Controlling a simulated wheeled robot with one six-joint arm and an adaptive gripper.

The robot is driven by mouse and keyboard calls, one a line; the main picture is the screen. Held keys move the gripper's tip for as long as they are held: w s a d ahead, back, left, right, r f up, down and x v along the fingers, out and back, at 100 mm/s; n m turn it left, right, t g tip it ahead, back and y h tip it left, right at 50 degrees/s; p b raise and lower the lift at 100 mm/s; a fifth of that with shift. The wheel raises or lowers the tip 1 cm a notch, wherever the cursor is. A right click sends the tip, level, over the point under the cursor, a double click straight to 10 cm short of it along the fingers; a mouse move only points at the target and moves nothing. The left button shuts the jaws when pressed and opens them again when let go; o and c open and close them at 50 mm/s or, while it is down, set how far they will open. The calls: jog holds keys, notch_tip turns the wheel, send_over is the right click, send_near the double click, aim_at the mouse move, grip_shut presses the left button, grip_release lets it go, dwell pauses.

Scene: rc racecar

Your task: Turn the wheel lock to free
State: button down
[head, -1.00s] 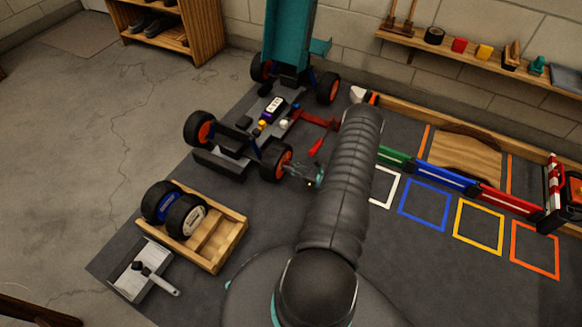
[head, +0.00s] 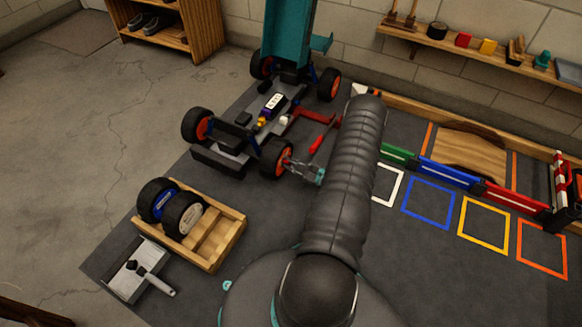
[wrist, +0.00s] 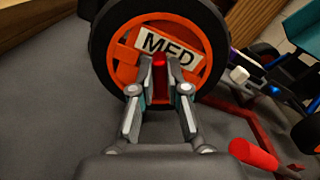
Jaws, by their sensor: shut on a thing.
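The front right wheel of the car (head: 276,157), a black tyre with an orange hub, faces my gripper. In the wrist view the wheel (wrist: 113,60) fills the top middle, with a white "MED" label across its hub. A small red wheel lock (wrist: 159,62) sits at the hub centre, between my fingertips. My gripper (wrist: 159,92) is shut on the wheel lock, its two fingers on either side of it. In the head view my gripper (head: 288,164) reaches the wheel from the right. The lock is too small to tell there.
A red stand with a red handle (head: 317,144) is close beside my gripper; the handle also shows in the wrist view (wrist: 252,154). A wooden tray (head: 228,240) with two spare wheels (head: 182,214) lies in front. The teal body (head: 287,35) rises behind.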

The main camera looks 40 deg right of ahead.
jog(key=n+b, duration=0.1)
jog(key=n, duration=0.5)
jog(key=n+b, duration=0.2)
jog(key=n, duration=0.4)
jog(key=shift+a+f, duration=0.1)
jog(key=shift+f, duration=0.1)
dwell(0.3)
jog(key=c, duration=1.2)
grip_release()
jog(key=shift+o, duration=0.2)
jog(key=v, duration=1.2)
